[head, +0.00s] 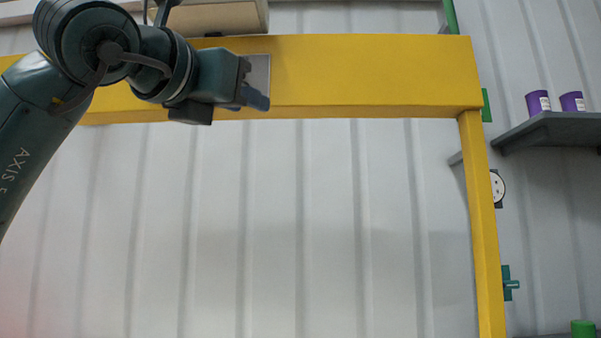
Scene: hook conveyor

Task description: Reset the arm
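My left arm comes in from the left, dark green-grey, and bends to the right at the top. My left gripper (256,98) is at its end, in front of the yellow beam (380,75) of a frame. It is seen from the side and is small and dark, so I cannot tell whether its fingers are open or shut. No object shows in it. My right gripper and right arm are not in view.
The yellow frame's post (482,220) comes down at the right. Beyond it, a grey shelf (550,130) holds two purple cans (538,102). A beige box (210,18) shows above the beam.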

